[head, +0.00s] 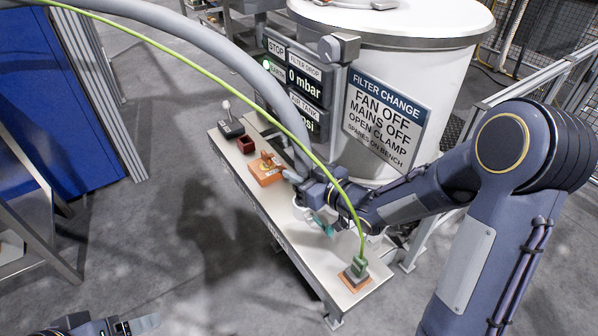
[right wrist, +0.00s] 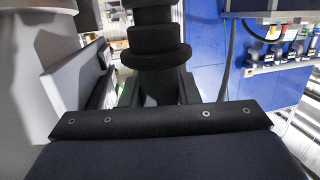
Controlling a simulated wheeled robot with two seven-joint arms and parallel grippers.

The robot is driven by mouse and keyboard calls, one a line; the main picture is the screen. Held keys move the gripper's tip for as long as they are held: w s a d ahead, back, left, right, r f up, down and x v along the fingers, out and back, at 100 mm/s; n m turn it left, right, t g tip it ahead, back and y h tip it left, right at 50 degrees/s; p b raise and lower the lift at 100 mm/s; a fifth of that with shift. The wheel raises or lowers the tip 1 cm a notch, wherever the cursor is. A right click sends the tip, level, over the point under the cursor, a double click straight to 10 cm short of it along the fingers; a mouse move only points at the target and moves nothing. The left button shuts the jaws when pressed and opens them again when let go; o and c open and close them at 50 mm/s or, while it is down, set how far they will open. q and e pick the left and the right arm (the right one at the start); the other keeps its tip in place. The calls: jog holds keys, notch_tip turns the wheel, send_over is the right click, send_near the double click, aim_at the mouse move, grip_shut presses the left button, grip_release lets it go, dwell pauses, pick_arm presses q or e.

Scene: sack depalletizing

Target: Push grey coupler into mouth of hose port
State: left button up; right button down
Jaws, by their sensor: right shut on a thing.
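A thick grey hose (head: 215,45) arches in from the upper left and comes down to my right gripper (head: 314,196), over the bench. In the right wrist view, my right gripper (right wrist: 157,92) is shut on a dark, stepped round piece (right wrist: 155,55), which looks like the grey coupler in shadow. Its far end is out of frame. I cannot pick out the mouth of the hose port with certainty; the arm and hose cover part of that area. My left gripper (head: 137,325) is at the bottom left edge, partly cut off, away from the bench; its jaw state is unclear.
The narrow bench (head: 312,262) carries a lever device (head: 231,127), a dark red box (head: 245,144), an orange block (head: 267,170) and a green plug (head: 359,267) with a green cable (head: 235,83). Behind stand a white drum (head: 405,65) and a sign (head: 386,121).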

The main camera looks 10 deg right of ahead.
pick_arm(q)
jog(key=shift+f, duration=0.3)
dwell(0.4)
jog(key=shift+f+b, duration=0.9)
jog(key=shift+b, duration=0.2)
dwell(1.9)
jog(key=shift+f+b, duration=0.75)
dwell(2.2)
jog(key=shift+f, duration=0.15)
dwell(1.2)
